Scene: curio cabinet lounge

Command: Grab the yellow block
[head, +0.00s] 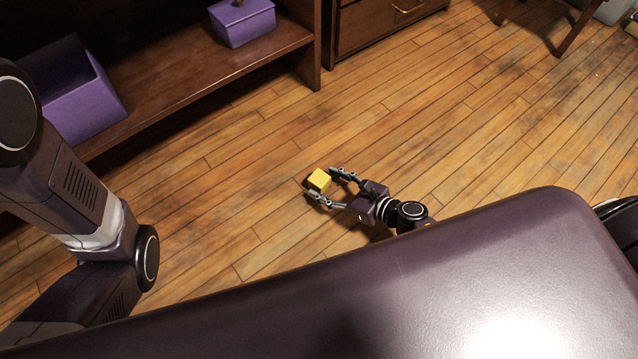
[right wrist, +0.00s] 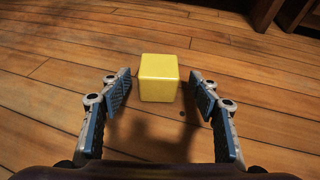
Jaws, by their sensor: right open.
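The yellow block (head: 319,179) is a small cube on the wooden floor. In the right wrist view the yellow block (right wrist: 159,78) sits ahead, near the line of the fingertips and roughly centred between them. My right gripper (head: 325,186) is open, with one finger on each side of the block. In the right wrist view a gap shows between the block and each finger of the right gripper (right wrist: 160,88). My left arm shows at the left of the head view, but its gripper is out of view.
A dark wooden shelf (head: 190,75) stands at the upper left, holding a purple open box (head: 85,100) and a purple lidded box (head: 243,22). A drawer cabinet (head: 365,25) is at the top. The floor (head: 430,110) around the block is clear.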

